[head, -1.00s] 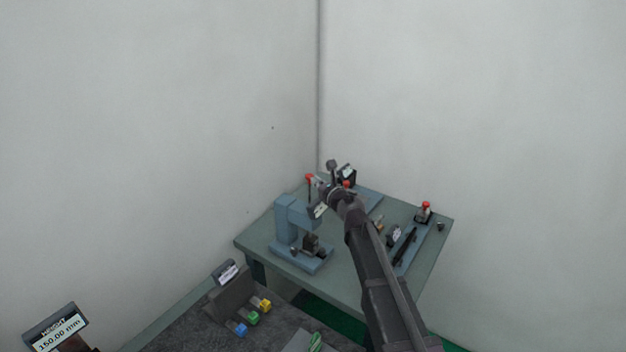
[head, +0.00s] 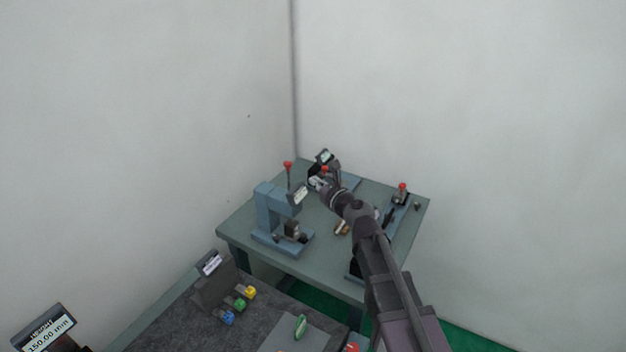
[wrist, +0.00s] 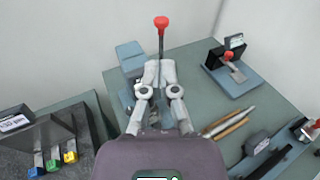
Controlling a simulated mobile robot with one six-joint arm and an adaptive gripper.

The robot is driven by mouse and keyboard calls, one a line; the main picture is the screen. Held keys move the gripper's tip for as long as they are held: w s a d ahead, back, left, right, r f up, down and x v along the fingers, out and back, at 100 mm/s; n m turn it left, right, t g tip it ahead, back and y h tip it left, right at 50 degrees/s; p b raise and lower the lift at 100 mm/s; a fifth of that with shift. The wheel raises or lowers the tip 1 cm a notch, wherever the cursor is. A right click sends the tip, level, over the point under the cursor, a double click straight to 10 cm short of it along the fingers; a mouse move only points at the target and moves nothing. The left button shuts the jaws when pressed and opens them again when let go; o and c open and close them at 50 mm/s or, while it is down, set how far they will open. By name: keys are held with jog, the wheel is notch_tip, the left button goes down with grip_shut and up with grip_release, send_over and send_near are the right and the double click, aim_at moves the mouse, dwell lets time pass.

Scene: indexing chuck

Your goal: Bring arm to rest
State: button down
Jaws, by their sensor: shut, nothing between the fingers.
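My arm reaches over the green-grey bench in the head view, with my gripper (head: 316,183) at its far end, apart from the blue C-frame device (head: 265,205) on its left. In the wrist view my gripper (wrist: 160,70) points away from the camera, its fingers close together and nothing held. The C-frame device (wrist: 130,55) shows partly behind the fingers. A red-knobbed lever (wrist: 161,24) rises just beyond the fingertips in the picture; I cannot tell the gap. The lever (head: 287,168) also shows in the head view.
A blue-based fixture with a red knob (wrist: 229,57) stands at the back of the bench (head: 240,226). Brown rods (wrist: 230,122) lie on the bench. Another red-knobbed device (head: 401,192) is at right. The front dark surface holds coloured blocks (head: 240,303). Walls meet behind the bench.

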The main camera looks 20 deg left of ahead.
jog(key=shift+d, duration=0.1)
dwell(0.4)
jog(key=s+d+f+n+g+h, duration=0.1)
jog(key=d+f+n+h, duration=0.1)
jog(key=d+f+n, duration=0.45)
jog(key=d+f+n+g+h, duration=0.15)
jog(key=d+n, duration=0.25)
jog(key=d, duration=0.5)
jog(key=s+d+f+n+g+h, duration=0.1)
jog(key=d+f+n+g+h, duration=0.15)
jog(key=d+f+n, duration=0.4)
jog(key=s+d+f+n+g+h, duration=0.1)
jog(key=s+d+n+h, duration=0.1)
jog(key=d, duration=0.7)
jog(key=s+d+f+n+g+h, duration=0.1)
jog(key=s+d+n+h, duration=0.1)
jog(key=s+d, duration=0.3)
jog(key=s+d+n+g+h, duration=0.2)
jog(key=s+d+h, duration=0.1)
jog(key=d, duration=1)
jog(key=shift+s+d+f+n+h+b, duration=0.2)
jog(key=shift+f+n+h+b, duration=0.15)
jog(key=shift+h, duration=0.25)
jog(key=shift+w+a, duration=0.1)
